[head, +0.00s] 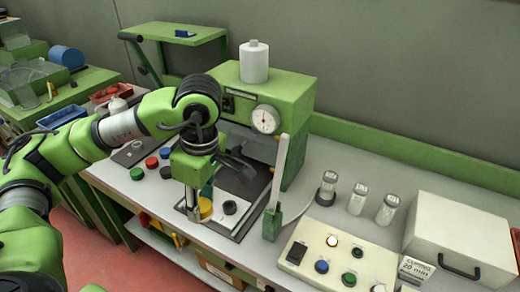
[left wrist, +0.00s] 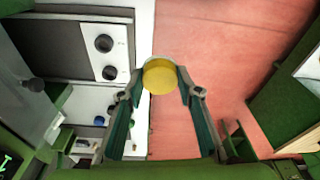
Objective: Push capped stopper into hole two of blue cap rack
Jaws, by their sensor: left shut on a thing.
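My left gripper (head: 196,212) reaches down over the front edge of the table. It is shut on a round yellow-capped stopper (head: 205,209), which sits between the fingertips in the left wrist view (left wrist: 160,76). Below the yellow top, the stopper is hidden in that view. My right gripper is in neither view.
Red, blue and green caps (head: 151,162) lie left of the gripper; a black cap (head: 230,207) lies to its right. A green press (head: 290,100) with a dial stands behind. A white lever (head: 281,170) and a button panel (head: 335,262) stand to the right.

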